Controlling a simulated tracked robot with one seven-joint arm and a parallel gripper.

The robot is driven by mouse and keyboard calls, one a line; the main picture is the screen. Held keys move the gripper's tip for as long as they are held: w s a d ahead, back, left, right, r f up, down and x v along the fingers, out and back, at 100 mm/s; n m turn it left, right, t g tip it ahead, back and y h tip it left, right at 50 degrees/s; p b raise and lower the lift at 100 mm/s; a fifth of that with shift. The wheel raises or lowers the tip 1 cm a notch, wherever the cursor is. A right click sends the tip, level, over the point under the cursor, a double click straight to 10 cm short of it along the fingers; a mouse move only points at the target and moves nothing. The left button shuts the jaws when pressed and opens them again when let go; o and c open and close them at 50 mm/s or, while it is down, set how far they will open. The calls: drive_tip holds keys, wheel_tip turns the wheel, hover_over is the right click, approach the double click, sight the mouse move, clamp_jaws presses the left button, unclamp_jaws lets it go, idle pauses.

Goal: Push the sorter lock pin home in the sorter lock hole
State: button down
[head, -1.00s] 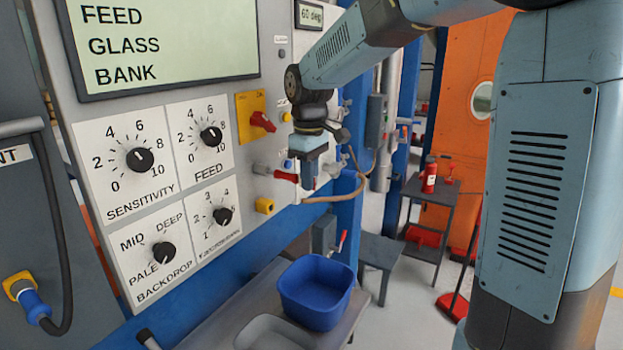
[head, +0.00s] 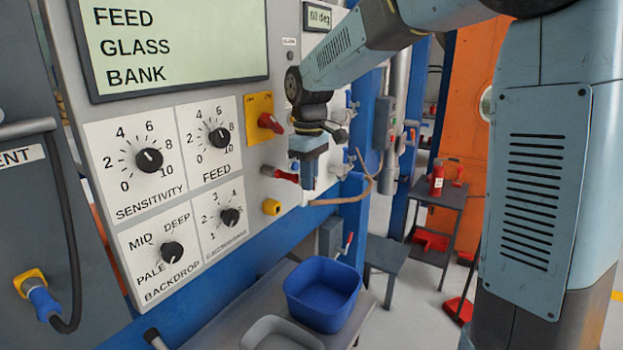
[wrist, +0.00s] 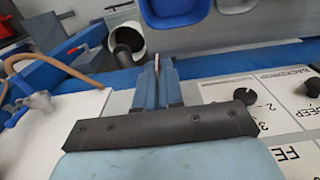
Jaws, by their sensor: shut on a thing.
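The sorter lock pin appears to be the red-handled piece (head: 287,176) sticking out from the panel in the head view. Its inner end meets a grey collar (head: 267,171), which appears to be at the sorter lock hole; the hole itself is hidden. My gripper (head: 308,182) points down at the pin's outer end, close against it. In the wrist view my gripper (wrist: 157,75) has its blue fingers nearly together, with a thin red sliver between them. I cannot see how deep the pin sits.
The grey panel carries a red switch on a yellow plate (head: 269,122), several black knobs and a yellow socket (head: 271,207). A brown hose (head: 340,200) runs right of my gripper. A blue bin (head: 322,292) and a grey tray (head: 282,335) stand below.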

drive_tip(key=shift+w+a, duration=0.15)
drive_tip(key=c, duration=1.2)
unclamp_jaws()
drive_tip(key=shift+r, duration=0.1)
wheel_tip(320, 180, up, 14)
drive_tip(key=shift+f, duration=0.25)
drive_tip(key=s+d+f+m+t, duration=0.2)
drive_tip(key=s+d+f+m, duration=0.1)
drive_tip(key=s+d, duration=0.3)
drive_tip(key=s+d+f+m+t, duration=0.1)
drive_tip(key=s+d+f+m, duration=0.2)
drive_tip(key=s+d, duration=0.3)
drive_tip(key=s+d+f+m+t, duration=0.2)
drive_tip(key=s+d+f+m, duration=0.2)
drive_tip(key=s, duration=0.8)
drive_tip(key=shift+s+d+t, duration=0.15)
drive_tip(key=shift+d, duration=0.35)
drive_tip(key=shift+s+d+t, duration=0.15)
drive_tip(key=shift+d, duration=0.3)
